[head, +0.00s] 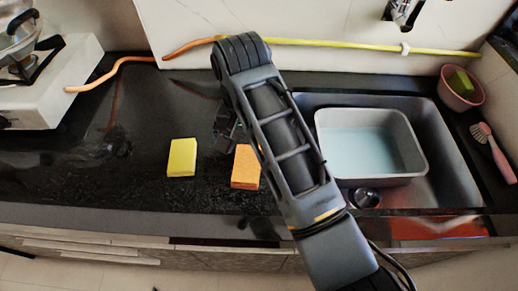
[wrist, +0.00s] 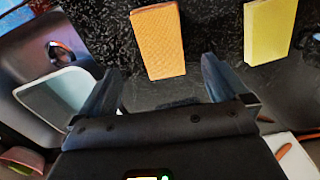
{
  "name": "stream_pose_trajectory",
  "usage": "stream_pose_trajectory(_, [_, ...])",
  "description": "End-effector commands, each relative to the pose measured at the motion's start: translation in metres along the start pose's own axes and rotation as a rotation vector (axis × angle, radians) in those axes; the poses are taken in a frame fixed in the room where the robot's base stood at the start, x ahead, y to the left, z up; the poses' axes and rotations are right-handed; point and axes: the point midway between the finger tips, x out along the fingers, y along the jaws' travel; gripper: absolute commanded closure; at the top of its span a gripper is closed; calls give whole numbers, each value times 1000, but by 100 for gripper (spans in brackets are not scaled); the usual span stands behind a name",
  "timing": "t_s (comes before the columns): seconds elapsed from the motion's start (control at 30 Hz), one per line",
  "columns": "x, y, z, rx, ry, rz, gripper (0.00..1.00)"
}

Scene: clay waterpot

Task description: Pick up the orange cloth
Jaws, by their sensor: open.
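The orange cloth (head: 245,168) lies on the black counter, left of my arm, which hides its right part in the head view. In the wrist view the orange cloth (wrist: 158,41) is a textured block shape at the top centre, ahead of and between the lines of my fingers. My gripper (wrist: 160,78) is open, with its two dark fingers apart and nothing between the tips. In the head view my gripper (head: 228,125) is mostly hidden by my arm, and its fingertips cannot be made out clearly.
A yellow sponge (head: 182,158) lies left of the orange cloth, with a gap between. A sink with a grey basin (head: 415,140) of water is at the right. A white stove (head: 60,85) stands at far left. A yellow-orange hose (head: 330,43) runs along the back wall.

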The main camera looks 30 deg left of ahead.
Motion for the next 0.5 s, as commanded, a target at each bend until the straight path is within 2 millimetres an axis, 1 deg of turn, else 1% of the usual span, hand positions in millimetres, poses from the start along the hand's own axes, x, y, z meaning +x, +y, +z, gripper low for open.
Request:
stream_pose_trajectory(0.37, [34,0,-1,0,-2,2,0])
stream_pose_trajectory(0.5, [55,0,-4,1,-3,2,0])
